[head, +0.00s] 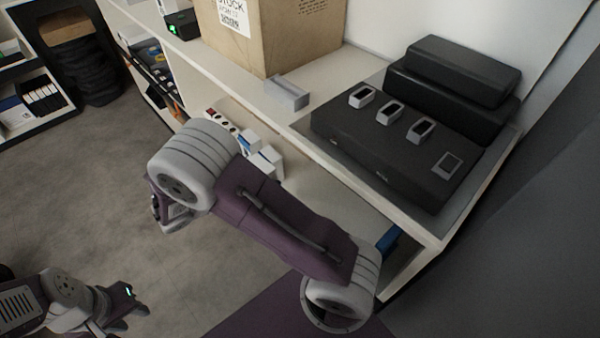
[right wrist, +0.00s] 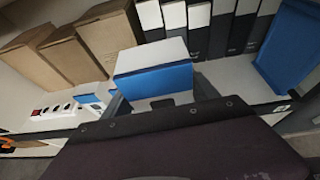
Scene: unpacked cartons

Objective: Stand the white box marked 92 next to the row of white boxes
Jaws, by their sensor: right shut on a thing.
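In the right wrist view, a box with a white top and a blue face (right wrist: 152,78) sits between the grey fingers of my right gripper (right wrist: 162,97), which is shut on it. I cannot read a number on it. Behind it is a row of upright boxes (right wrist: 199,17), white above and dark below, on a pale shelf. The held box is in front of the row's left end; whether they touch is unclear. In the head view my right arm hides its gripper. My left gripper (head: 128,304) is at the lower left, over the floor, away from the shelf, its opening unclear.
Brown cartons (right wrist: 105,40) stand left of the row, and a blue upright thing (right wrist: 288,45) stands right of it. A power strip (right wrist: 65,108) lies at the left. In the head view, a black case (head: 385,145) and a large carton (head: 275,35) occupy the upper surface.

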